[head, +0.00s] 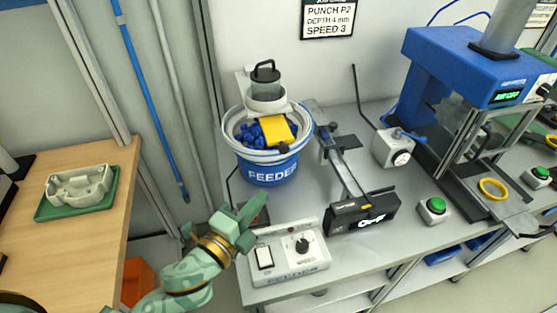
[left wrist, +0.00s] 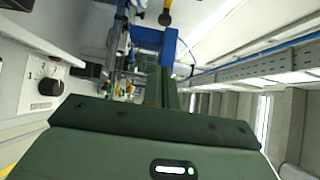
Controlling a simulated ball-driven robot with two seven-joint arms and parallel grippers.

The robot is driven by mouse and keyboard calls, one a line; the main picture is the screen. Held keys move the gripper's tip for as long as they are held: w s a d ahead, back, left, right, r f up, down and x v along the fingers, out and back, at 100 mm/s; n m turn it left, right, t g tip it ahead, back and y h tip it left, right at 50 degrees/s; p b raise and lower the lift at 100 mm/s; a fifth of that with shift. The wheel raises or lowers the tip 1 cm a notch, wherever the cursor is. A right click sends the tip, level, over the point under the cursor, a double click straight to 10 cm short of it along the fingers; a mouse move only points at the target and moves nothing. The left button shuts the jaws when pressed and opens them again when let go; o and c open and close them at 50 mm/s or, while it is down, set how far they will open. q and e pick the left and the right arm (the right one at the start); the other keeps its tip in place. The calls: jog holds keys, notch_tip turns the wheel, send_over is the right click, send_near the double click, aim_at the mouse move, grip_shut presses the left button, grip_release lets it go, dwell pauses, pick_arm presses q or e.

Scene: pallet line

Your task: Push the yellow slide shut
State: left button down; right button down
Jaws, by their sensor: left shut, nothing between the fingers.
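The yellow slide (head: 279,130) shows in the head view as a flat yellow plate at the blue feeder bowl (head: 268,170), beside the blue parts (head: 250,134) and under the clear hopper (head: 267,92). How far it stands open I cannot tell. My left gripper (head: 256,203) is shut and empty, below and left of the bowl, by the rear left of the control box. It looks apart from the slide. In the left wrist view its shut fingers (left wrist: 165,85) point away from the camera, and the slide cannot be made out. My right gripper is in neither view.
The control box (head: 290,252) with a switch and knob sits close to my left gripper. A metal track (head: 345,165) leads from the bowl to a black unit (head: 362,213). The blue press (head: 470,65) stands right. A wooden table (head: 100,195) with a green tray (head: 50,209) is left.

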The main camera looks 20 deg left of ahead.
aim_at(272, 144)
pick_arm(q)
jog(key=w, duration=1.2)
jog(key=shift+w+d+p, duration=0.15)
jog(key=shift+w+p, duration=0.15)
jog(key=shift+w, duration=0.1)
jog(key=w+a, duration=0.1)
jog(key=w, duration=0.1)
jog(key=w+a, duration=0.2)
jog(key=shift+w+a, duration=0.1)
jog(key=shift+w, duration=0.2)
jog(key=shift+r, duration=0.2)
jog(key=shift+a, duration=0.1)
jog(key=shift+p, duration=0.3)
